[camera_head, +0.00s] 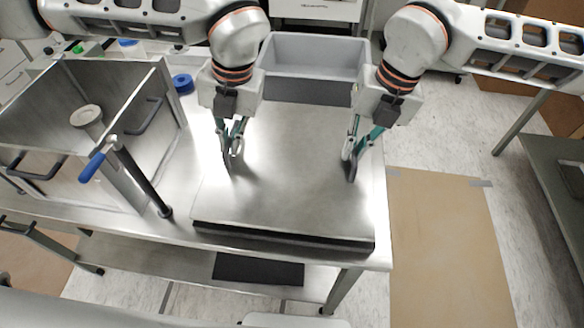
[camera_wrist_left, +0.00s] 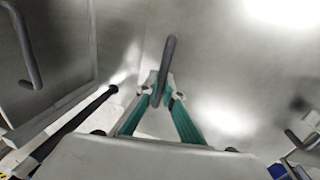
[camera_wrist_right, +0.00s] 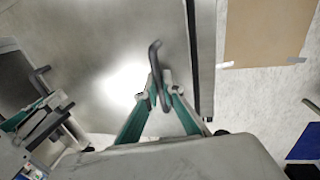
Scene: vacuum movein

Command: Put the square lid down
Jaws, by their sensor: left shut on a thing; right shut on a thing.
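The square lid (camera_head: 290,195) is a flat metal plate with a dark front edge, lying level over the steel table in the head view. I cannot tell whether it touches the table. It has a dark handle on each side. My left gripper (camera_head: 232,150) is shut on the left handle, which shows in the left wrist view (camera_wrist_left: 168,60). My right gripper (camera_head: 356,155) is shut on the right handle, which shows in the right wrist view (camera_wrist_right: 155,65).
An open metal box (camera_head: 150,140) with handles stands left of the lid, holding a pale round-topped part (camera_head: 87,117). A black rod with a blue handle (camera_head: 92,167) leans at its front. A grey bin (camera_head: 315,55) stands behind the lid. A blue ring (camera_head: 183,84) lies on the steel table (camera_head: 185,215).

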